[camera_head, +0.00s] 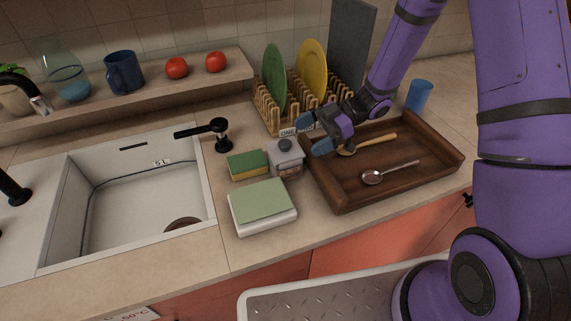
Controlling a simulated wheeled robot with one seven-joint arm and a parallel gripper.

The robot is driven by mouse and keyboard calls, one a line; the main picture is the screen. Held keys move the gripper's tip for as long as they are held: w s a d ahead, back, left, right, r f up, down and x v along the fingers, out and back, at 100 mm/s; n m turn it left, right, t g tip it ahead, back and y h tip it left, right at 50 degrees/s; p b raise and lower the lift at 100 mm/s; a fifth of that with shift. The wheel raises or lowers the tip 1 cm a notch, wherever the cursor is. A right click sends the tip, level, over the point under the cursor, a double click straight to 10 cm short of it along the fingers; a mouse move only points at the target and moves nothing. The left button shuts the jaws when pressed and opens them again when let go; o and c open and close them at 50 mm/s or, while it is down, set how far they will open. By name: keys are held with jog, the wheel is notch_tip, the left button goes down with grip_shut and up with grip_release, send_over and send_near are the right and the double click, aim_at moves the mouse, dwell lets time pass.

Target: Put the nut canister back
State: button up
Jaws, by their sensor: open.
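A small square canister (286,162) with a pale lid and dark knob stands upright on the counter. It is the only canister I can make out, and its contents are too small to tell. My gripper (313,134) is just up and right of the canister in the picture, with its blue-tipped fingers apart and nothing between them. It appears to be above the left side of the tray, and its exact distance from the canister is unclear. A wooden shelf (140,96) runs along the back wall at the left.
A green-yellow sponge (248,164) and a white box with a green top (262,205) crowd the canister's left and front. A wooden tray (437,140) with spoons is right. A dish rack (266,115) stands behind. A mug (124,72) and tomatoes (177,68) occupy the shelf; the sink (140,190) is left.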

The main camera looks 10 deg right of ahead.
aim_at(291, 146)
jog(key=shift+x, duration=2.9)
jog(key=c, duration=1.2)
